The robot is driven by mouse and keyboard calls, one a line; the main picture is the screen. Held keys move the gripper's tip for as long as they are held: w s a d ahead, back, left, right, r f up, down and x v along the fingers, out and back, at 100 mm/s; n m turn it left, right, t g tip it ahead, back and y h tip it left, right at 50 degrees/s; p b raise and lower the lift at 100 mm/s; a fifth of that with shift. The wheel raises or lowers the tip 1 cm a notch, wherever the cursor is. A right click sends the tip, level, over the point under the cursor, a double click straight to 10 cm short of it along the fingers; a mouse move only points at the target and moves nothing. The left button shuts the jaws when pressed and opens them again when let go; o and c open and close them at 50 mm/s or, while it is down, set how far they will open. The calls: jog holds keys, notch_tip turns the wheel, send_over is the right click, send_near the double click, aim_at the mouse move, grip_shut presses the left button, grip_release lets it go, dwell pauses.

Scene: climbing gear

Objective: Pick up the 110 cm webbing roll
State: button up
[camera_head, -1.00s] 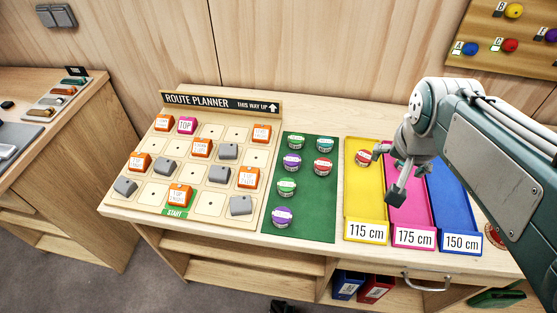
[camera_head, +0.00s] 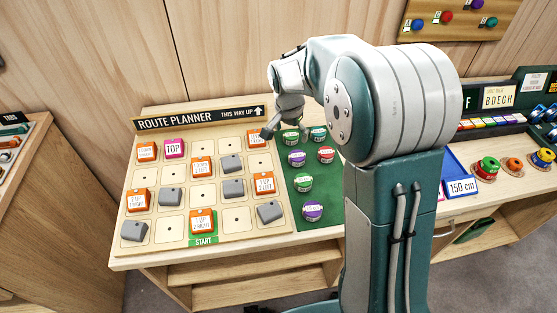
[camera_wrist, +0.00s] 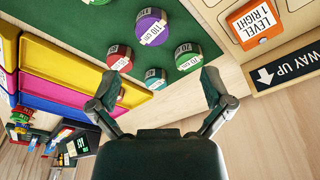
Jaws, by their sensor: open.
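Several webbing rolls stand on the green mat (camera_head: 326,222). A purple roll (camera_head: 297,158) shows larger in the wrist view (camera_wrist: 151,28); its label reads 110 or 170 cm, I cannot tell which. Around it are a green roll (camera_wrist: 188,57), a red roll (camera_wrist: 119,58) and a teal roll (camera_wrist: 155,78), their labels hard to read. A lower green roll (camera_head: 303,183) and a lower purple roll (camera_head: 312,210) stand nearer the front. My gripper (camera_wrist: 160,90) is open and empty, above the mat's back end, with the teal roll showing between its fingers.
The route planner board (camera_head: 150,178) with orange and grey blocks lies left of the mat. My arm hides most of the coloured trays; the blue 150 cm tray (camera_head: 456,172) shows partly. Small coloured items (camera_head: 488,168) stand at the right. A wooden wall is behind.

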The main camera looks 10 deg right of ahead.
send_over(296, 156)
notch_tip(296, 156, down, 5)
jog(key=shift+d+f, duration=0.1)
jog(key=shift+a+f, duration=0.2)
jog(key=shift+f, duration=0.1)
notch_tip(296, 156, down, 4)
jog(key=shift+w+f, duration=0.1)
jog(key=shift+f, duration=0.05)
jog(key=shift+d+f, duration=0.2)
jog(key=shift+f, duration=0.1)
jog(key=shift+d, duration=0.35)
jog(key=shift+a, duration=0.3)
jog(key=c, duration=1.1)
jog(key=shift+a, duration=0.1)
